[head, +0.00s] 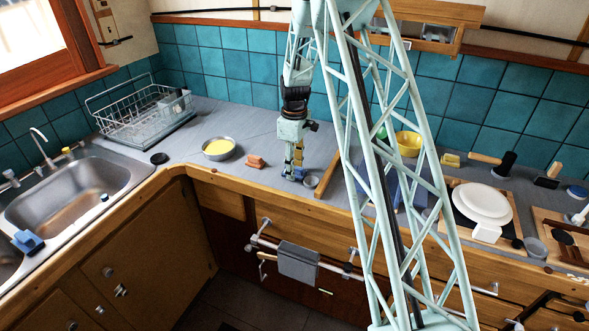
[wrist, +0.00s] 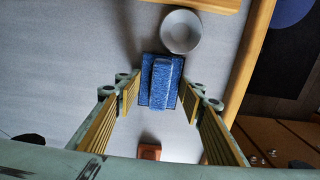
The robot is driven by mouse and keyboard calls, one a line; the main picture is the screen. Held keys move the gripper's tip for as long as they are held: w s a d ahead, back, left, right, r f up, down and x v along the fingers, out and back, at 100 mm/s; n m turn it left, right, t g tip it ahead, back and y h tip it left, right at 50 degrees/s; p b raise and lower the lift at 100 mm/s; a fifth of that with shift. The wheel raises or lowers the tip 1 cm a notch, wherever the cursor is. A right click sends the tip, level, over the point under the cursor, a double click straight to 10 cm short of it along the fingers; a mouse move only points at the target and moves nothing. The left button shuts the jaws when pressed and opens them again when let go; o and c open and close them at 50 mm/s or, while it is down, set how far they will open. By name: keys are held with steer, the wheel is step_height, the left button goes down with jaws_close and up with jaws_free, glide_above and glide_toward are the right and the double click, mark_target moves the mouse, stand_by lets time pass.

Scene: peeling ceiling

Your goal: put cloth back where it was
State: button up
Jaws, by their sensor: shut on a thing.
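A blue, folded-looking cloth (wrist: 160,82) lies between the two fingertips of my gripper (wrist: 160,92) in the wrist view. The gripper is shut on it, with a yellow-padded finger on each side. In the head view my gripper (head: 294,166) points down just above or at the grey counter, near its front edge. The cloth is small and partly hidden by the fingers there. I cannot tell whether it touches the counter. A grey cloth (head: 298,262) hangs over the rail on the cabinet front. Another blue cloth-like item (head: 28,241) sits on the sink divider.
A small grey bowl (wrist: 180,31) is close beside the held cloth. An orange block (head: 255,161) and a bowl with yellow contents (head: 219,147) are to the left. A wooden strip (head: 327,178) lies to the right. A wire dish rack (head: 137,112) stands at the back left.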

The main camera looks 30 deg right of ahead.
steer(key=o, duration=1.3)
steer(key=shift+r, duration=0.1)
step_height(320, 180, up, 12)
steer(key=shift+a+r, duration=0.1)
stand_by(0.6)
